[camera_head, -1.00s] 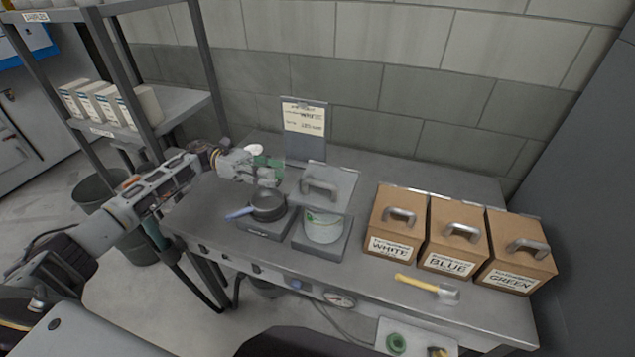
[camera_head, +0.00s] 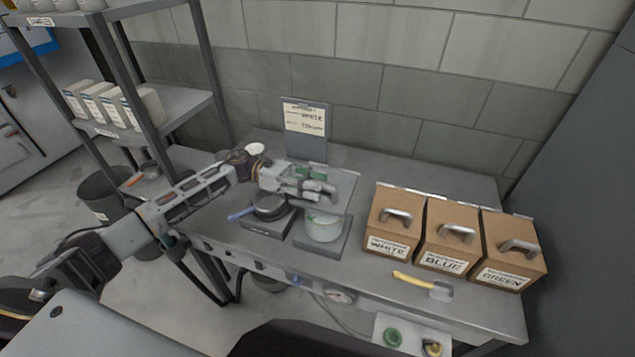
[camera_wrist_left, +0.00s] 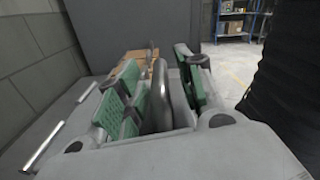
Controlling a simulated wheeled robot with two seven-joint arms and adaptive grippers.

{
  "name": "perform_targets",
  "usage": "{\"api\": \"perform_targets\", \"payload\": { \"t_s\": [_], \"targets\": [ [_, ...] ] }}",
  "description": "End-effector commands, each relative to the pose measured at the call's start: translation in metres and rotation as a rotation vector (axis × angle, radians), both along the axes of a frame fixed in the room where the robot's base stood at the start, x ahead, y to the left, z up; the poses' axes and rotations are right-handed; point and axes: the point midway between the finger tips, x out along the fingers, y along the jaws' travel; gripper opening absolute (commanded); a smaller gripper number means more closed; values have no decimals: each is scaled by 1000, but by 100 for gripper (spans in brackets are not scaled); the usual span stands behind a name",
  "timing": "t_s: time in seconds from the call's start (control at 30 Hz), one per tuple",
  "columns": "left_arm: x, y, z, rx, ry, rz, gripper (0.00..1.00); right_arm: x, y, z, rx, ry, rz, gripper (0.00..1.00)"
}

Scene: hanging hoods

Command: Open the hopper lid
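The grey lid (camera_head: 346,187) is a flat plate above the pale hopper pot (camera_head: 323,229), which stands on a dark square base. My left gripper (camera_head: 318,190) is over the lid and hides its handle in the head view. In the left wrist view the grey upright handle (camera_wrist_left: 160,97) stands between my left gripper's green-padded fingers (camera_wrist_left: 158,92). A gap shows between the handle and the right-hand finger, so the fingers look open around it. My right gripper is not in view.
A dark pan (camera_head: 271,208) sits left of the pot. A sign stand (camera_head: 305,125) rises behind the lid. Boxes labelled WHITE (camera_head: 388,247), BLUE (camera_head: 443,263) and GREEN (camera_head: 503,277) stand to the right. A yellow-handled scoop (camera_head: 412,281) lies at the front edge.

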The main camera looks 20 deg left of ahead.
Motion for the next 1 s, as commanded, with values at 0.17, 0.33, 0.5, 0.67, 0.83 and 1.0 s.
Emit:
{"api": "perform_targets", "payload": {
  "t_s": [0.17,0.33,0.5,0.67,0.83,1.0],
  "targets": [
    [0,-10,1,0,-1,0,37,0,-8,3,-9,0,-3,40],
    [0,-11,0,0,-1,0,37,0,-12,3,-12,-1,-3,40],
    [0,-11,0,0,-1,0,35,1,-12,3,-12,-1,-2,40],
    [0,-10,0,0,-1,0,14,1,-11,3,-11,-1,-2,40],
    [0,-10,0,0,-1,0,0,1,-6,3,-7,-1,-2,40],
    [0,-10,0,0,-1,1,0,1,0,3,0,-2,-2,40]
  ]
}}
